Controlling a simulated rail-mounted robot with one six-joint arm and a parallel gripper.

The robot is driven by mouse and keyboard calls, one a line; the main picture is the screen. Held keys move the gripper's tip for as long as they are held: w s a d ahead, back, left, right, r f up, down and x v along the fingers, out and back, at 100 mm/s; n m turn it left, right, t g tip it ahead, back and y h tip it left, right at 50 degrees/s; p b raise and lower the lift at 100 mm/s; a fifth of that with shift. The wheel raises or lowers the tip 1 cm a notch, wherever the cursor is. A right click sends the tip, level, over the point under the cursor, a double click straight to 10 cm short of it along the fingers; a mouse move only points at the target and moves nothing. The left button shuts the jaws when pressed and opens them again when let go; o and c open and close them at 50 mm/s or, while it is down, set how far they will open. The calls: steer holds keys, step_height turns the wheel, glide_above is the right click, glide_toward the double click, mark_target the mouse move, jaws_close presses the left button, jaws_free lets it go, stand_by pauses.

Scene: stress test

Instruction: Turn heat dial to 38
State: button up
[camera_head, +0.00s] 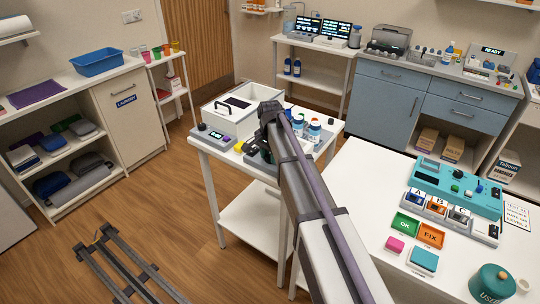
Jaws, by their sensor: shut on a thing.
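My gripper (266,150) is at the front of the small white table (262,181), below the dark wrist of my arm. Its fingertips are mostly hidden by my arm. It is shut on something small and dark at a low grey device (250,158). I cannot make out a dial or its number there. Left of it, a white box with a handle (228,112) has a grey control panel (212,137) in front, with a black knob (202,127) and a small lit display (216,136). The display is too small to read.
White bottles (314,128) stand close to the right of my arm. A white bench (360,190) at right holds a teal device (455,190), coloured OK (406,224) and FIX (431,235) pads and a green pot (492,284). Wooden floor (190,230) is open at left.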

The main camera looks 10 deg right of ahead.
steer(key=m, duration=0.5)
steer(key=shift+m, duration=0.3)
stand_by(0.4)
steer(key=o, duration=0.7)
steer(key=shift+c, duration=0.2)
step_height(320, 180, up, 11)
steer(key=p, duration=1.1)
steer(key=shift+f, duration=0.15)
